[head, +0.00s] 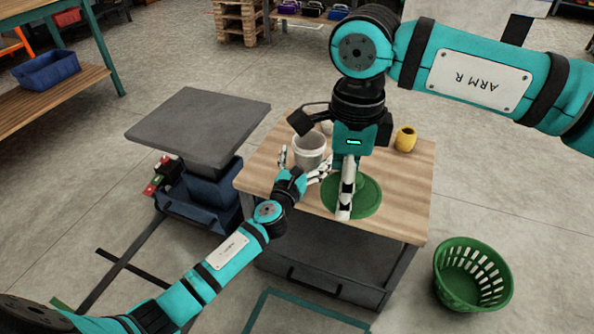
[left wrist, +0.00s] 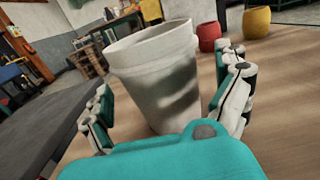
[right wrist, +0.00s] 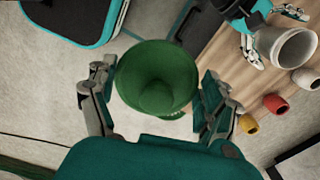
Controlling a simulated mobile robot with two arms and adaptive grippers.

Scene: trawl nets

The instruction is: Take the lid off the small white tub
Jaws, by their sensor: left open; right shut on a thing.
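The white tub (head: 309,147) stands upright on the wooden table, its top open and uncovered. It also shows in the left wrist view (left wrist: 155,85) and in the right wrist view (right wrist: 290,48). My left gripper (head: 303,168) is open, with its fingers on either side of the tub; contact cannot be told. My right gripper (head: 345,200) is shut on a round green piece like a lid (head: 368,198). In the right wrist view the green piece (right wrist: 180,70) lies between the fingers with a raised middle. It looks held above the table, toward its front.
The wooden table (head: 405,190) also bears a yellow pot (head: 405,139), a red pot (left wrist: 208,37) and a small white pot (right wrist: 305,77). A green basket (head: 472,275) stands on the floor at right. A grey-topped cart (head: 200,125) is at left.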

